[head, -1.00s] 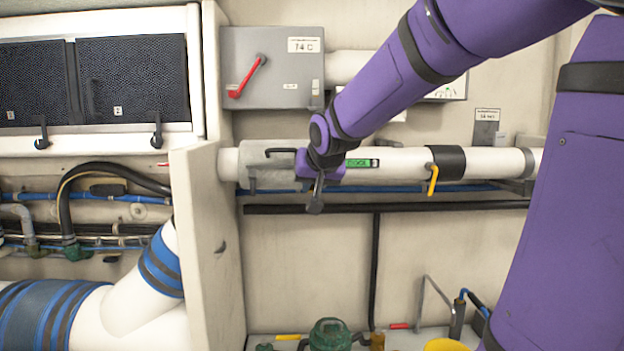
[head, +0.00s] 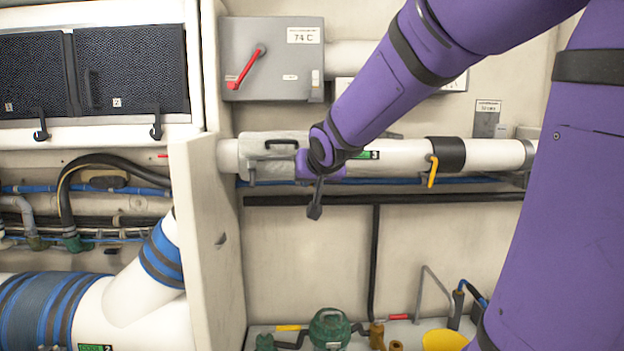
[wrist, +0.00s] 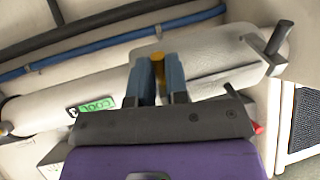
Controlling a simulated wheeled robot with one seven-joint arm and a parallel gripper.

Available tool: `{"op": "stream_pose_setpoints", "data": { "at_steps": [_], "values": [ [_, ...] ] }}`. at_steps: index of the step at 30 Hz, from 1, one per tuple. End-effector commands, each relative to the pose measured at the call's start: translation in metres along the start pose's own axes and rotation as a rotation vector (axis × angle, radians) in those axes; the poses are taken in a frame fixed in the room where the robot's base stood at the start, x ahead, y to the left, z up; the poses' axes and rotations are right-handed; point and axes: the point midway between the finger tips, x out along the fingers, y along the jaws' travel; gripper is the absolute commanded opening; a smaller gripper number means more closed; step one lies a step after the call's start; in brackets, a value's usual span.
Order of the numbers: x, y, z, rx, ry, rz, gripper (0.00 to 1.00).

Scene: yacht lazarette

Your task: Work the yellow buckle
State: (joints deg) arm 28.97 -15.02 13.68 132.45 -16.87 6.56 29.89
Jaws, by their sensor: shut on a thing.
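The yellow buckle (wrist: 158,67) shows in the wrist view between my gripper's two blue fingers, in front of the pale grey jacket (wrist: 205,58) around the pipe. My gripper (wrist: 156,78) is shut on it. In the head view my wrist is at the right end of the same grey jacket (head: 262,152). There the buckle and fingertips are hidden behind my wrist.
The white pipe (head: 400,156) runs along the wall with a green label (head: 370,155). Farther right is a black band (head: 450,152) with a yellow lever (head: 433,170). A grey box (head: 272,60) with a red handle (head: 246,68) is above. A pale partition (head: 208,230) stands left.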

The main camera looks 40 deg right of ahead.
Motion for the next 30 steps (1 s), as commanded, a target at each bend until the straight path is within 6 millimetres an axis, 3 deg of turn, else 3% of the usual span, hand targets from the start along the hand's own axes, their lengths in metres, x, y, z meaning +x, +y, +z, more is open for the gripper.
{"op": "stream_pose_setpoints", "data": {
  "at_steps": [4,5,6,19,30],
  "values": [
    [0.001,0.000,0.002,-0.001,-0.005,0.001,0.00],
    [0.001,0.000,0.002,-0.001,-0.005,0.001,0.19],
    [0.001,0.000,0.002,-0.001,-0.005,0.001,0.25],
    [-0.009,-0.001,0.001,-0.002,-0.001,0.000,0.25],
    [-0.067,-0.001,0.000,-0.001,0.001,-0.001,0.25]
  ]
}}
